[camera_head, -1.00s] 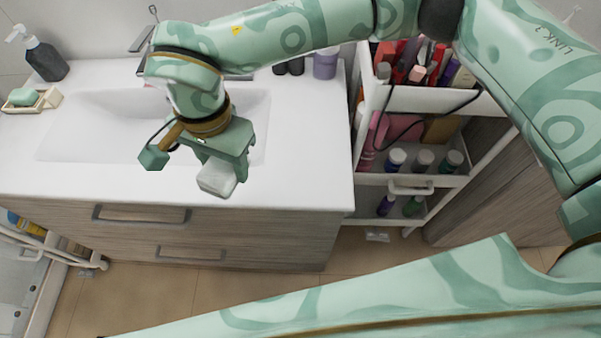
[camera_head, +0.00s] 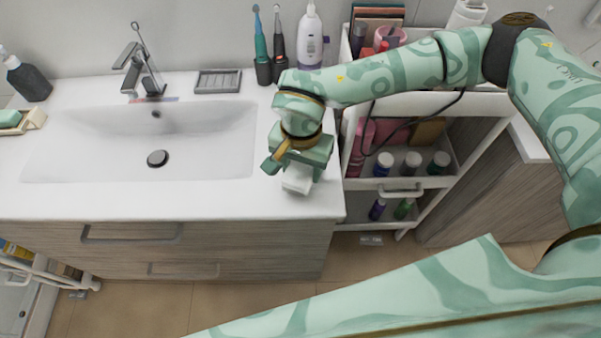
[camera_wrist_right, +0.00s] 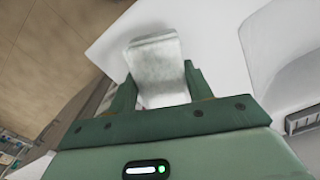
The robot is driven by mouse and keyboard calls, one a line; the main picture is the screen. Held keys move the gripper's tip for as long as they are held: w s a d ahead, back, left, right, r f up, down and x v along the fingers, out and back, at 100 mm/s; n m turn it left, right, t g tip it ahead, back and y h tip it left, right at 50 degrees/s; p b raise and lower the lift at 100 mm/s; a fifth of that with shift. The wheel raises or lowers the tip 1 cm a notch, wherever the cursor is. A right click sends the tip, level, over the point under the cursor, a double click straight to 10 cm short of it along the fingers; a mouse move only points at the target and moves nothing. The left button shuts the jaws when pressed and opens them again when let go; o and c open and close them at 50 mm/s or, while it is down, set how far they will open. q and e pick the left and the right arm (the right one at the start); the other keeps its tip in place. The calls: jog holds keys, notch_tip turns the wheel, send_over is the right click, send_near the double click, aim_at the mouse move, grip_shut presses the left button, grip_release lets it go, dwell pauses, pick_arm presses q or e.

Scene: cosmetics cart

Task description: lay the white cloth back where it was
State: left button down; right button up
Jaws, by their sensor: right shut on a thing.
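My right gripper (camera_head: 299,176) is over the right end of the white sink counter, right of the basin. It is shut on the white cloth (camera_head: 297,183), a small folded pad that sticks out below the fingers. In the right wrist view the cloth (camera_wrist_right: 157,66) sits between the two green fingers (camera_wrist_right: 160,92), with the white counter beyond it. I cannot tell whether the cloth touches the counter. My left gripper is not in view; a large patterned arm link of mine crosses the bottom.
The counter (camera_head: 235,203) is bare in front of the basin (camera_head: 200,150). Toothbrushes (camera_head: 260,40) and a white bottle (camera_head: 310,38) stand behind the gripper. A cart (camera_head: 400,189) with bottles stands right of the counter. A grey soap dish (camera_head: 218,82) lies at the back.

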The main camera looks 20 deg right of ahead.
aim_at(300, 169)
notch_tip(300, 169, down, 3)
jog(key=shift+r, duration=0.1)
jog(key=shift+c, duration=0.3)
jog(key=o, duration=0.9)
jog(key=shift+o, duration=0.2)
jog(key=shift+r, duration=0.1)
notch_tip(300, 169, up, 12)
jog(key=shift+f+p, duration=0.1)
jog(key=shift+p, duration=0.45)
jog(key=shift+a, duration=0.1)
